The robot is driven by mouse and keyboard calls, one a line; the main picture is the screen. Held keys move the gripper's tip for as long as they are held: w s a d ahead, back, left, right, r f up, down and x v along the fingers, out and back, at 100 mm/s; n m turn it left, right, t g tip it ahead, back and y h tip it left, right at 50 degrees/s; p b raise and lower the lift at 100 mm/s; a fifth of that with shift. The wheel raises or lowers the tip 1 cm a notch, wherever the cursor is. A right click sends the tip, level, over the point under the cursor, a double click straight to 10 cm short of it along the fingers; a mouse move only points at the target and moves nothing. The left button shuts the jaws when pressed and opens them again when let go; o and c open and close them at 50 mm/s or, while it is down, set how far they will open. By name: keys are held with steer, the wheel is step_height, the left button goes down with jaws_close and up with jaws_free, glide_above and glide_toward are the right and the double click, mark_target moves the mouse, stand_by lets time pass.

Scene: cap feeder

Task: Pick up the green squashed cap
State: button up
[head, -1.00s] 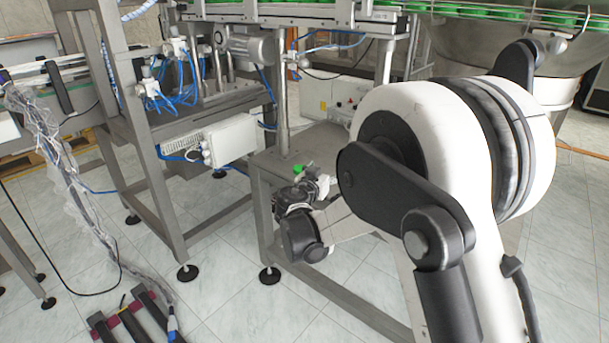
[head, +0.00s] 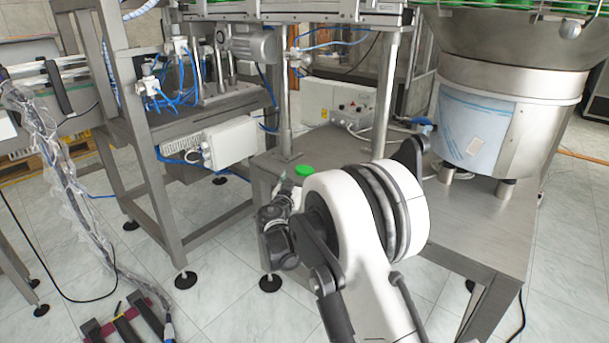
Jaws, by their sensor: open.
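The green squashed cap (head: 304,170) lies on the grey metal table (head: 262,162), near its left front part, and its top is in plain view. My gripper (head: 285,187) is just left of and nearer the camera than the cap, by the table's front left corner. It is open, small in the picture and partly hidden by my own arm. It appears apart from the cap, though the exact gap cannot be told.
A large steel feeder bowl (head: 505,110) stands on the table's right side. A white control box (head: 345,103) sits at the back, and metal posts (head: 284,95) rise from the table. A machine frame (head: 165,205) with blue hoses stands left.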

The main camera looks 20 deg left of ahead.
mark_target(303, 172)
steer(key=w+b, duration=0.2)
steer(key=w, duration=0.3)
steer(key=shift+w+f, duration=0.1)
steer(key=shift+f, duration=0.05)
steer(key=shift+w+a, duration=0.1)
steer(key=shift+w, duration=0.25)
steer(key=c, duration=0.9)
